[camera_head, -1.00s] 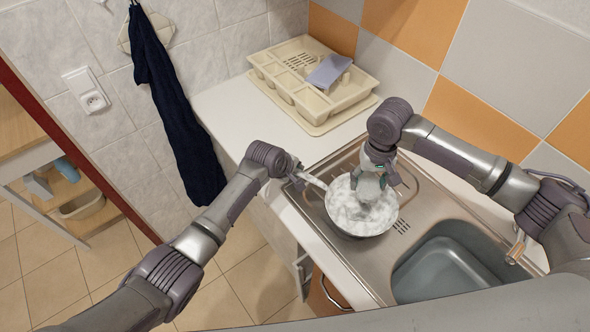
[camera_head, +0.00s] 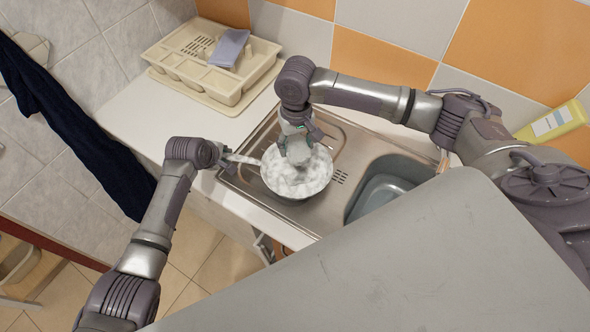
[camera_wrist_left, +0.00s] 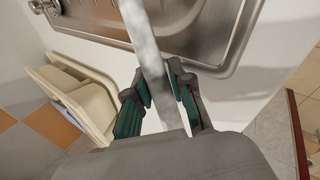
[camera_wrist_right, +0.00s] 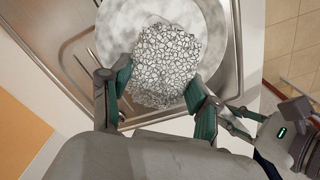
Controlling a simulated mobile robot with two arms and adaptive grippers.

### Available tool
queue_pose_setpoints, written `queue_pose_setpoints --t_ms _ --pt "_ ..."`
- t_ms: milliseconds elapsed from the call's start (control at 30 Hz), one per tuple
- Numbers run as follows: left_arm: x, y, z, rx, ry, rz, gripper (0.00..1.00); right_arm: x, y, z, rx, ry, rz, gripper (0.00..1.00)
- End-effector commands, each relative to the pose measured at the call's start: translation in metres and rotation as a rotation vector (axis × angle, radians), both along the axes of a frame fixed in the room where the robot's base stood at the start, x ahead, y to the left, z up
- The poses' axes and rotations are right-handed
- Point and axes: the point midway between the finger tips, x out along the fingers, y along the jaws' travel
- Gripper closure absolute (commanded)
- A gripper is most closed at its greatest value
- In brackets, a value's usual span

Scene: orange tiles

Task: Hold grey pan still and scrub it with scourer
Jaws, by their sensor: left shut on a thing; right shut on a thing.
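The grey pan (camera_head: 318,178) sits on the steel drainboard, with whitish, foam-like patches over its inside. My left gripper (camera_head: 228,160) is shut on the pan's handle (camera_head: 243,159); the left wrist view shows the handle (camera_wrist_left: 148,55) between its fingers. My right gripper (camera_head: 299,150) is over the pan, pointing down. In the right wrist view its fingers are closed around the scourer (camera_wrist_right: 165,62), a silvery wire-mesh pad lying within the pan's bowl (camera_wrist_right: 215,25). The scourer is mostly hidden in the head view by the right gripper.
The sink basin (camera_head: 385,190) is right of the pan. A cream cutlery tray (camera_head: 215,85) with a grey-blue cloth or sponge (camera_head: 229,48) is behind on the white counter (camera_head: 130,105). A dark towel (camera_head: 75,130) hangs at left. A yellow bottle (camera_head: 553,122) stands at far right.

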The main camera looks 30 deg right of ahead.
Motion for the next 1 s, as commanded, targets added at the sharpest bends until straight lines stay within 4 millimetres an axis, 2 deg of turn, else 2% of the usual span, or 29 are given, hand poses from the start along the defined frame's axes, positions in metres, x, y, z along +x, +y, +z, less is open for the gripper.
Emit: queue_pose_setpoints --t_ms 133,367,1000 --pt "0.000 0.000 0.000 0.000 0.000 0.000 1.00 -0.001 0.001 -0.012 0.004 0.004 0.000 0.67" --pt "0.000 0.000 0.000 0.000 0.000 0.000 1.00 0.000 0.000 -0.018 0.001 0.001 -0.001 0.67" --pt "0.000 0.000 0.000 0.000 0.000 0.000 1.00 -0.001 0.000 -0.068 0.001 0.003 -0.001 0.67"
